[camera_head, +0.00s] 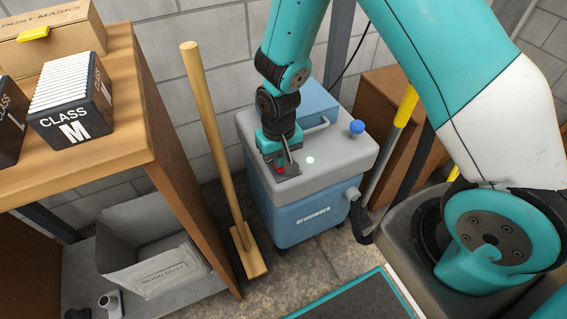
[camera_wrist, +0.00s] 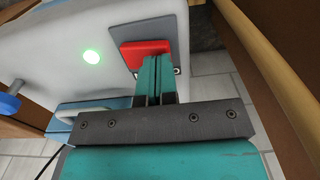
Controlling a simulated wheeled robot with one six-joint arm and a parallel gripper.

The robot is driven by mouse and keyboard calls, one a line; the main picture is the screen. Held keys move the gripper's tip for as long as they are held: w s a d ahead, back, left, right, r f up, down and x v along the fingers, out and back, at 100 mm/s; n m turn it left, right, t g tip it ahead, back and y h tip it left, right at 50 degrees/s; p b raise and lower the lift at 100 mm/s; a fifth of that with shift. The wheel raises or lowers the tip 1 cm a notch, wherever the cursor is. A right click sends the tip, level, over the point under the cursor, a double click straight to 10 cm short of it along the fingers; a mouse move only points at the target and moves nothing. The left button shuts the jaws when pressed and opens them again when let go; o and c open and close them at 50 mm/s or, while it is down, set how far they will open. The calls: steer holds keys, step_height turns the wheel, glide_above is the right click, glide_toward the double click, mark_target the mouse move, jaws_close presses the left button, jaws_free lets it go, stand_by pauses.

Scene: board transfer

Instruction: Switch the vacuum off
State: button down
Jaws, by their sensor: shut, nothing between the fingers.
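The vacuum (camera_head: 300,205) is a blue box with a grey lid, standing on the floor by the wall. Its red switch (camera_head: 279,169) sits on a dark plate on the lid; it also shows in the wrist view (camera_wrist: 144,51). A small light (camera_head: 310,160) on the lid glows green, also in the wrist view (camera_wrist: 91,57). My gripper (camera_head: 284,160) is shut and empty, right at the switch. In the wrist view the teal fingertips (camera_wrist: 155,62) overlap the switch's lower right part. I cannot tell whether they touch it.
A wooden-handled tool (camera_head: 215,140) leans left of the vacuum. A wooden shelf (camera_head: 130,150) with filter boxes (camera_head: 70,105) stands further left. A yellow-gripped pole (camera_head: 405,105) is at the right.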

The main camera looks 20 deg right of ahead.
steer(key=shift+f, duration=0.5)
step_height(320, 180, up, 7)
steer(key=p, duration=0.6)
steer(key=shift+r, duration=0.1)
stand_by(0.3)
stand_by(0.3)
